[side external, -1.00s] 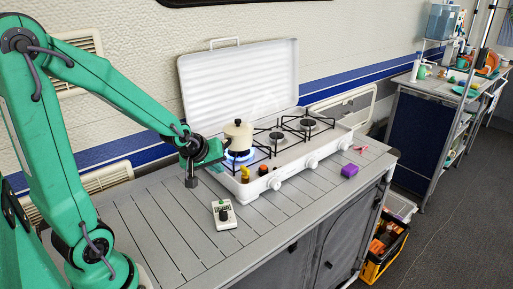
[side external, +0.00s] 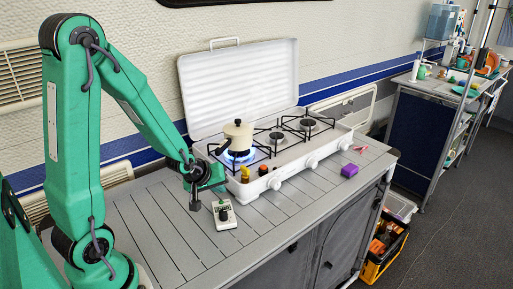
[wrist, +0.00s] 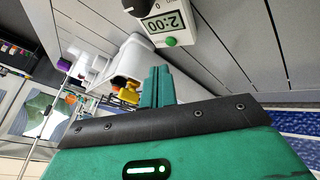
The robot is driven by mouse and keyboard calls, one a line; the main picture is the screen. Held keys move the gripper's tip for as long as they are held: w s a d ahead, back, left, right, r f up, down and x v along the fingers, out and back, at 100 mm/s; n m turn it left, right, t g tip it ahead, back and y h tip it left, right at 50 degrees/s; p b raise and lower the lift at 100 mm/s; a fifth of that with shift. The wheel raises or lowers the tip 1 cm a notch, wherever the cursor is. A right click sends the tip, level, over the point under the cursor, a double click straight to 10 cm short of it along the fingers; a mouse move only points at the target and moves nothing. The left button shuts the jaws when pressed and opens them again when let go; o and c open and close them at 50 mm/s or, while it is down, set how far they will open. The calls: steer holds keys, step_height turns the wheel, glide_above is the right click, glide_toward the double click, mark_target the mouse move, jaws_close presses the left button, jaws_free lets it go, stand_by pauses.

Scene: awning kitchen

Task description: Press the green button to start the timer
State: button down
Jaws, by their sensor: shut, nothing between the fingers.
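The timer (side external: 224,216) is a small pale box with a dark knob, lying on the slatted counter in front of the stove. In the wrist view its display (wrist: 164,23) reads 2:00, turned upside down. The round green button (wrist: 171,42) sits on the timer's edge nearest my fingers. My gripper (wrist: 157,70) is shut and empty, with its two green fingers together. The fingertips are just short of the button in the wrist view, with a gap between. In the side view my gripper (side external: 220,184) is above the counter, close over the timer's far end.
A white stove (side external: 290,160) with a cream pot (side external: 238,137) on a lit blue flame stands right behind the timer. A yellow object (side external: 245,174) is by the stove's front corner. A purple block (side external: 349,171) lies farther right. The counter's left part is clear.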

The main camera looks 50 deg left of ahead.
mark_target(221, 204)
steer(key=shift+f, duration=0.75)
steer(key=shift+d+f, duration=0.15)
steer(key=shift+f, duration=0.65)
stand_by(2.5)
steer(key=shift+r, duration=0.1)
stand_by(0.4)
steer(key=shift+r, duration=0.65)
steer(key=shift+r, duration=0.15)
steer(key=shift+r, duration=2.3)
steer(key=shift+r, duration=0.1)
